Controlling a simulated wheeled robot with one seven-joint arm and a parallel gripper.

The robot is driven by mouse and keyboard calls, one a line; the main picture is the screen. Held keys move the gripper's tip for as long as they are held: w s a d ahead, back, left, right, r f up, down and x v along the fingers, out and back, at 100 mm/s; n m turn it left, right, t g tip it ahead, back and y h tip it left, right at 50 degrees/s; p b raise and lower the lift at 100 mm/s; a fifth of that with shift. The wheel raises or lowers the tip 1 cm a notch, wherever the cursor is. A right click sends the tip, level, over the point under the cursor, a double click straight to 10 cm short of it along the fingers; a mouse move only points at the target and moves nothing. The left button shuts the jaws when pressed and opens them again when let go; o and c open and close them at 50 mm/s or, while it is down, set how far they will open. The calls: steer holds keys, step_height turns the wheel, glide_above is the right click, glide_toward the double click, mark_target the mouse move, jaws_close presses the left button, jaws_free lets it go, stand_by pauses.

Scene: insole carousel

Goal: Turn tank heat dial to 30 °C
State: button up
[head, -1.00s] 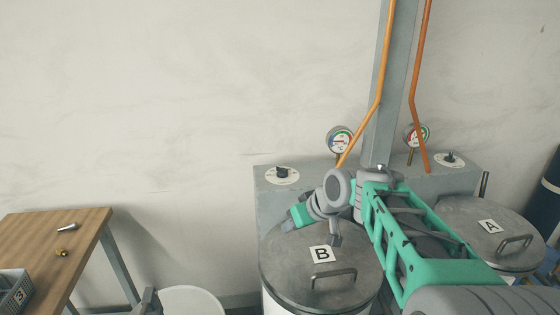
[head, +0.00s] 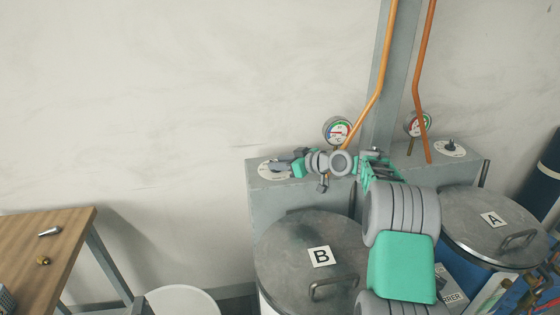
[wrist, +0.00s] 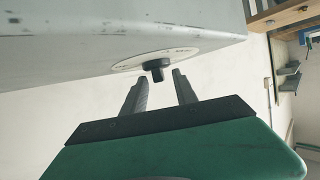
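The dial above tank B has a white disc (head: 264,173) on top of the grey box; my gripper partly covers it in the head view. In the wrist view its dark knob (wrist: 155,65) stands out from the white disc (wrist: 186,54). My gripper (head: 282,166) is at the dial from the right. In the wrist view my gripper (wrist: 161,76) is open, its two fingertips on either side of the knob's end with gaps visible. The dial's markings are too small to read. A second dial (head: 451,147) is above tank A.
Tank B (head: 275,255) and tank A (head: 465,215) stand in front of the grey box (head: 252,200). Behind are two gauges (head: 337,129) (head: 417,125), orange pipes (head: 385,60) and a grey post (head: 398,70). A wooden table (head: 60,225) is at the left.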

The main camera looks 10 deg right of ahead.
jaws_close()
stand_by(0.3)
stand_by(0.3)
